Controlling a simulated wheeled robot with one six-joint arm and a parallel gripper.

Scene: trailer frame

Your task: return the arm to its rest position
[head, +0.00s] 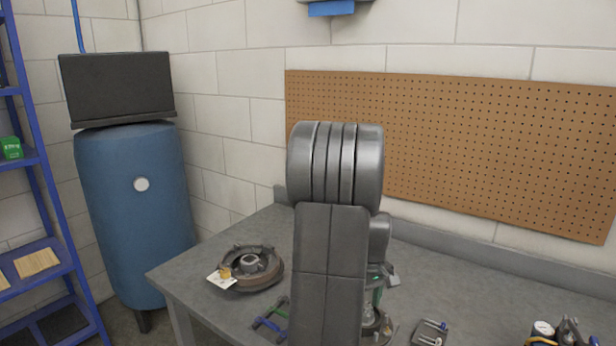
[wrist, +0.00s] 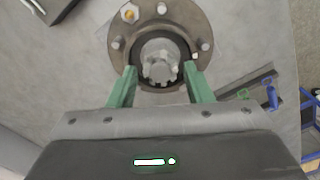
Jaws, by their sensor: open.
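My arm stands upright in the middle of the head view and hides much of my gripper (head: 378,292). Nothing is seen held.
A pegboard (head: 470,150) hangs behind. A blue tank (head: 140,225) and blue shelf (head: 45,200) stand left.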

